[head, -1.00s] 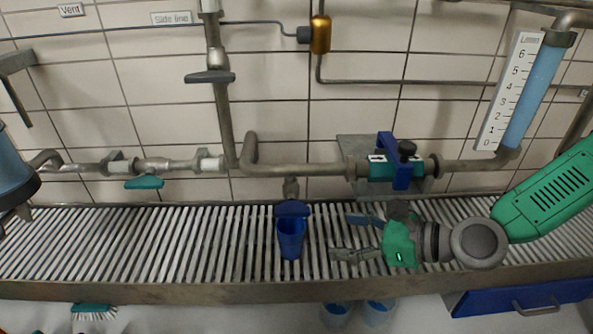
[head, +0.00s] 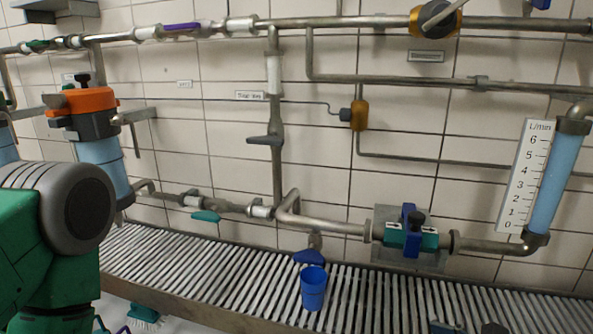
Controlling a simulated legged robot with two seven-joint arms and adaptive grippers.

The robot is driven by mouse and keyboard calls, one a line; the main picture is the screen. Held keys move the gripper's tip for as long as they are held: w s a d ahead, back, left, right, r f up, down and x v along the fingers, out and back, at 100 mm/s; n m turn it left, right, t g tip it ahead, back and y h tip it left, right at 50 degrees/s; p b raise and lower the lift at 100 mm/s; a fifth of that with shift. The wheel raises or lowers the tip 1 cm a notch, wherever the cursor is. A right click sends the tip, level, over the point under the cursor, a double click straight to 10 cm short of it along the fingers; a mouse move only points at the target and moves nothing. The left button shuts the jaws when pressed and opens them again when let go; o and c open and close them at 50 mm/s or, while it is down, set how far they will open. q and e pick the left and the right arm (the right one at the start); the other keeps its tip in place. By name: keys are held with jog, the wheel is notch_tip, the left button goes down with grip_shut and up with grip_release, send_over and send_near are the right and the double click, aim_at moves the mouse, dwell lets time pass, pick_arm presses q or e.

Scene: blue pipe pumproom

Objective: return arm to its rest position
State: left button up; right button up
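My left arm (head: 55,230), green with a grey joint, fills the lower left of the head view. Its gripper does not show. At the bottom edge, right of the middle, a small dark and blue part shows in front of the grating. It may be the top of my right gripper, but its fingers are cut off by the frame, so I cannot tell their state. The blue cup (head: 313,290) stands upright on the grating under a blue-handled tap (head: 309,257), apart from both arms.
The slatted metal grating (head: 215,262) runs along the tiled wall. Pipes carry a blue valve (head: 411,231), a flow gauge (head: 556,180) and an orange-topped filter (head: 88,100). A brush (head: 143,313) lies below the grating's front edge. The grating right of the cup is largely clear.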

jog(key=s+d+f+n+g+h, duration=0.3)
jog(key=s+f+n+g+h, duration=0.1)
jog(key=s+f+n, duration=0.5)
jog(key=s+d+f+n+g+h, duration=0.3)
jog(key=s+f+n, duration=0.7)
jog(key=n, duration=0.8)
notch_tip(320, 180, down, 3)
jog(key=shift+f+g+h, duration=0.1)
jog(key=shift+g+h, duration=0.9)
jog(key=shift+h, duration=0.1)
